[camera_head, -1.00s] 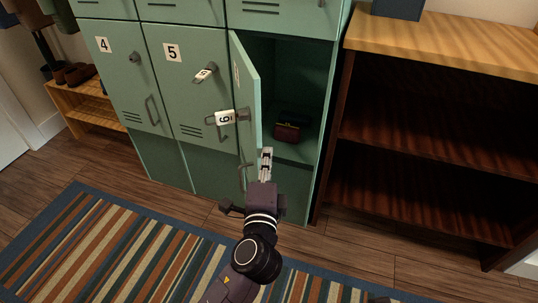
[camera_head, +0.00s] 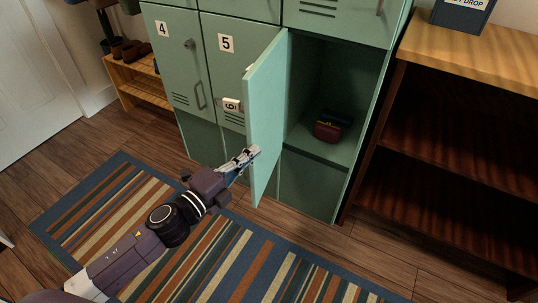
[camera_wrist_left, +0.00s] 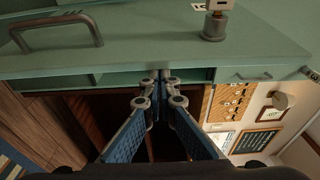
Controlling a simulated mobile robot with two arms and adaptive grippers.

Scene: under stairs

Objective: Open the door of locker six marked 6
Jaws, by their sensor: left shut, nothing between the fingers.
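The green door of locker six (camera_head: 267,115) stands open, swung out toward me with its inner face showing. My right gripper is not in view.
The open compartment holds a dark red item (camera_head: 328,132). Lockers 4 (camera_head: 172,70) and 5 (camera_head: 225,65) are shut at the left. A wooden shelf unit (camera_head: 470,50) stands close on the right. A striped rug (camera_head: 200,245) covers the floor in front.

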